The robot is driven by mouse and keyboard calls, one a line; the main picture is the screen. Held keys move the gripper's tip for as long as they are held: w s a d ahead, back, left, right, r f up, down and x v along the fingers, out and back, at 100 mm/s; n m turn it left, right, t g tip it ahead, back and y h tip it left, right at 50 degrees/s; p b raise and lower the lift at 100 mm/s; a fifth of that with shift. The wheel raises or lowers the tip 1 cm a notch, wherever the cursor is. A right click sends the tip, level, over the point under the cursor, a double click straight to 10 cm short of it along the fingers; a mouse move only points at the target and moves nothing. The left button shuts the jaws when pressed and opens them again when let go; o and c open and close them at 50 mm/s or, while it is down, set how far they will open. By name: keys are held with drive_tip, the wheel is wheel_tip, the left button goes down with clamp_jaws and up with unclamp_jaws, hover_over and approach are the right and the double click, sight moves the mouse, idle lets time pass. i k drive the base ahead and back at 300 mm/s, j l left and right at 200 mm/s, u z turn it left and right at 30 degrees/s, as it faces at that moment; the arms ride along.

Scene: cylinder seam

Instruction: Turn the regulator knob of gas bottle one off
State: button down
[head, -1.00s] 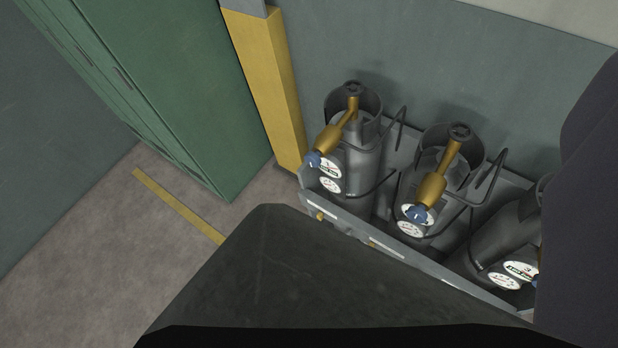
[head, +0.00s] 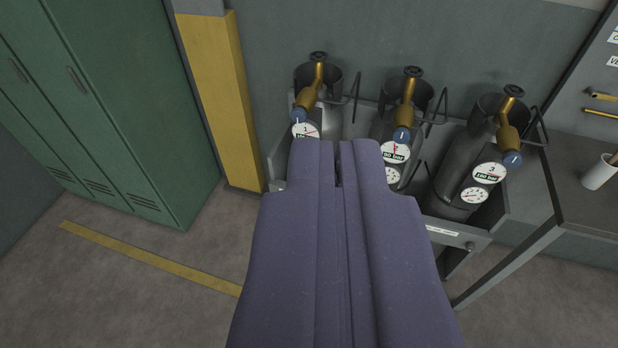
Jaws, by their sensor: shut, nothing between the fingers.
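Three dark gas bottles stand in a row at the wall: a left one (head: 330,115), a middle one (head: 385,118) and a right one (head: 452,185). Each has a brass regulator with a blue, white-marked knob: left knob (head: 299,116), middle knob (head: 402,135), right knob (head: 512,159). My purple gripper (head: 340,148) is shut and empty, pointing at the rack. In the picture its tips lie between the left and middle knobs, below them. It hides the lower left and middle bottles.
The bottles stand in a grey rack (head: 455,237) with wire holders. A yellow post (head: 222,95) and green lockers (head: 110,95) are at left. A grey table (head: 590,195) with a white cup (head: 599,172) is at right. The floor at left is clear.

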sight(299, 115)
drive_tip(key=i+j+z, duration=0.2)
drive_tip(key=i, duration=0.25)
drive_tip(key=i+j+z, duration=0.1)
drive_tip(key=i+z, duration=0.15)
drive_tip(key=i, duration=0.15)
